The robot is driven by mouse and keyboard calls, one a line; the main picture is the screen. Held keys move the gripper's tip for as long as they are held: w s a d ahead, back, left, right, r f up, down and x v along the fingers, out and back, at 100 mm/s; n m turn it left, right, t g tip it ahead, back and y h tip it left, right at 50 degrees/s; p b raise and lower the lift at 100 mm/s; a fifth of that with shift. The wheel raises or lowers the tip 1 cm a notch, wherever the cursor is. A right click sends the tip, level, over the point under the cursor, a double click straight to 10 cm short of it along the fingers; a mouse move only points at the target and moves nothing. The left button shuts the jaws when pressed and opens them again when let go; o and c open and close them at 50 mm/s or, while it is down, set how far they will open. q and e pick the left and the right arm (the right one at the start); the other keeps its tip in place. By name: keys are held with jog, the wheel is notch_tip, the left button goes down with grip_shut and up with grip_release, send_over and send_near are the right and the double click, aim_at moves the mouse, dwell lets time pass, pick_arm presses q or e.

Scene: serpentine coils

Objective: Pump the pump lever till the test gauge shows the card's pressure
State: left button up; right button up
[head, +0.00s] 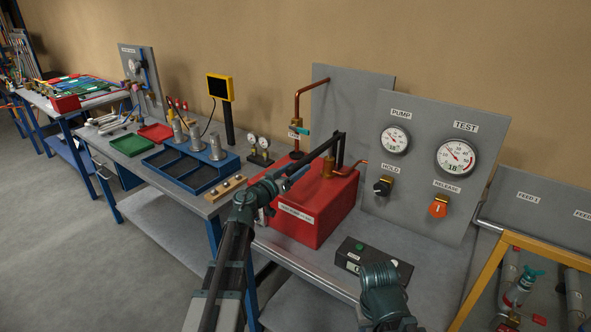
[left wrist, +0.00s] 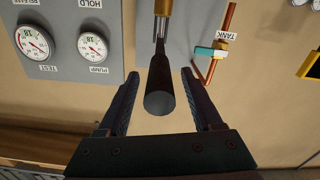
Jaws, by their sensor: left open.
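The black pump lever (head: 322,151) slopes down toward the left from the pump on the red box (head: 318,210). In the left wrist view the lever's round end (left wrist: 160,103) lies between the two fingers of my left gripper (left wrist: 160,74). The fingers are open, with a gap on each side. In the head view my left gripper (head: 287,181) is small and dark at the lever's low end. The test gauge (head: 455,158) has a red needle and a figure that looks like 18. The pump gauge (head: 394,139) is to its left.
A black hold knob (head: 383,185) and an orange release knob (head: 438,206) sit below the gauges. A black box with a green button (head: 373,261) stands on the bench front. Blue trays (head: 190,172) are at left. A white label (head: 296,213) on the red box is too small to read.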

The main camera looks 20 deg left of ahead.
pick_arm(q)
grip_shut()
dwell(0.4)
dwell(1.1)
